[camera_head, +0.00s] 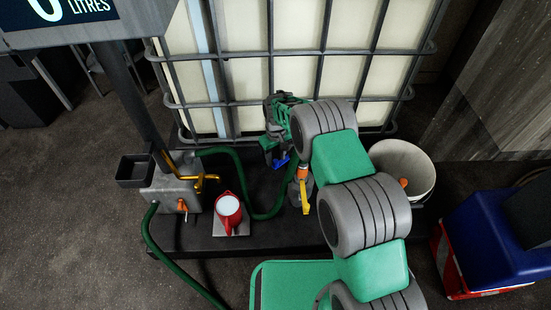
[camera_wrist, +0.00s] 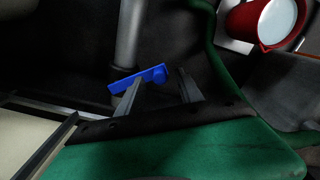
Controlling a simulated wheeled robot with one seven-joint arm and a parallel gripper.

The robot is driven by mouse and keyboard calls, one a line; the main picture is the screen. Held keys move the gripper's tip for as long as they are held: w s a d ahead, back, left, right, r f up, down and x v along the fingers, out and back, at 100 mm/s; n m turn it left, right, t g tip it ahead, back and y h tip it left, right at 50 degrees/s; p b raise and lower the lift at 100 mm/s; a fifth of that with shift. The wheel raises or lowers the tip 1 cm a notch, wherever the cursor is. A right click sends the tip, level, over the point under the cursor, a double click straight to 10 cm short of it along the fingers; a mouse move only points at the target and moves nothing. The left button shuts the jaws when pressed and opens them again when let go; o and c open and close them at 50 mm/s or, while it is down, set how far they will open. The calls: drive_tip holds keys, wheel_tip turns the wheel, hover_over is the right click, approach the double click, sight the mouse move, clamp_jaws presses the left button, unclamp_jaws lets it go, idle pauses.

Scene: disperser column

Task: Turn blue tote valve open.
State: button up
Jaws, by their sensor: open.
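The blue valve handle (camera_wrist: 146,77) shows in the wrist view as a flat lever on the pale pipe (camera_wrist: 128,35) of the tote. In the head view the blue handle (camera_head: 281,162) is partly hidden below my gripper (camera_head: 270,150). In the wrist view my gripper (camera_wrist: 160,76) is open, with its two fingers apart on either side of the handle's end. The caged white tote (camera_head: 300,60) stands behind.
A yellow lever (camera_head: 305,198) hangs right of the blue handle. A green hose (camera_head: 247,190) curves along the dark platform to the left. A red jug (camera_head: 229,212) stands on a scale plate. A white bucket (camera_head: 420,160) is at the right.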

wheel_tip(320, 180, up, 6)
drive_tip(key=shift+r+p, duration=0.1)
drive_tip(key=shift+p, duration=0.7)
